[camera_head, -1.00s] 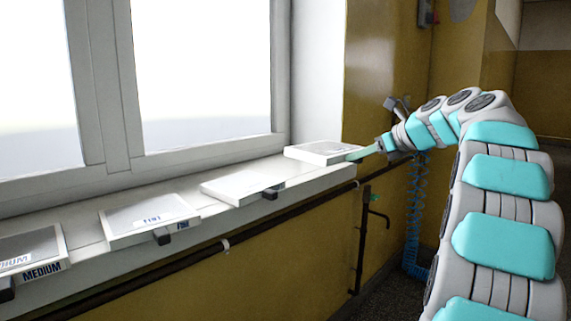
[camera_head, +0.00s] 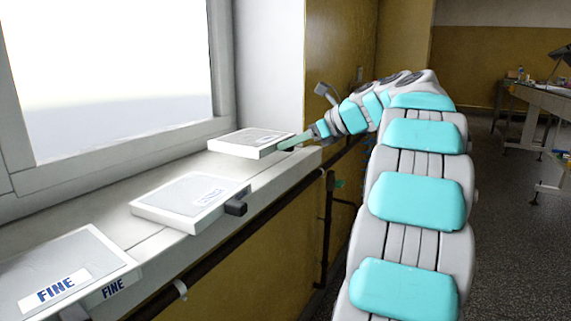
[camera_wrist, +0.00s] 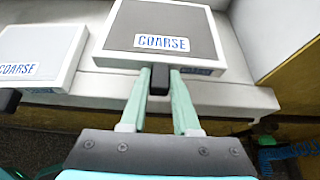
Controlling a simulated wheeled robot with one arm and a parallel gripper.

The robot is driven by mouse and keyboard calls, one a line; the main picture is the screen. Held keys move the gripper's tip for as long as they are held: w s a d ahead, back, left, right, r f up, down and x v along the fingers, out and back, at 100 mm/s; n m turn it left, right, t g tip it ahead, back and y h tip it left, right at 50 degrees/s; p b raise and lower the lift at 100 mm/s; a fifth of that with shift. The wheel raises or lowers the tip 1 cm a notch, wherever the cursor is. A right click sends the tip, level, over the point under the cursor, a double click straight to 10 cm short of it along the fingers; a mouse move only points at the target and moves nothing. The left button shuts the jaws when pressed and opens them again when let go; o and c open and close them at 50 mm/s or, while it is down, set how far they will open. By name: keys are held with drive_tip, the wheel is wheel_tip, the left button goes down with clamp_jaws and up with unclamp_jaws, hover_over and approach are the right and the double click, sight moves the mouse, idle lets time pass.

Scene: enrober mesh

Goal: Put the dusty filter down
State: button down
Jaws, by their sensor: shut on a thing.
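A framed filter with a grey face and a COARSE label (camera_wrist: 162,28) is at the far end of the window sill. It also shows in the head view (camera_head: 250,142), lying about flat at the sill's right end. My gripper (camera_wrist: 160,78) has its two green fingers closed on the dark tab at the filter's front edge. In the head view my gripper (camera_head: 284,145) reaches it from the right. I cannot tell whether the filter's underside touches the sill. Whether its grey face is dust is not clear.
A second COARSE filter (camera_head: 190,200) lies just left on the sill, its dark tab over the edge. A FINE filter (camera_head: 65,278) lies nearer. A dark pipe (camera_head: 225,262) runs below the sill. A blue coiled hose (camera_wrist: 290,152) hangs at right. A table (camera_head: 540,98) stands far right.

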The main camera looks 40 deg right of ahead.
drive_tip(key=shift+f+b, duration=0.35)
drive_tip(key=shift+f, duration=2)
drive_tip(key=shift+a+f, duration=0.1)
drive_tip(key=c, duration=0.6)
unclamp_jaws()
drive_tip(key=shift+c, duration=0.2)
drive_tip(key=v, duration=1.2)
drive_tip(key=shift+p, duration=0.35)
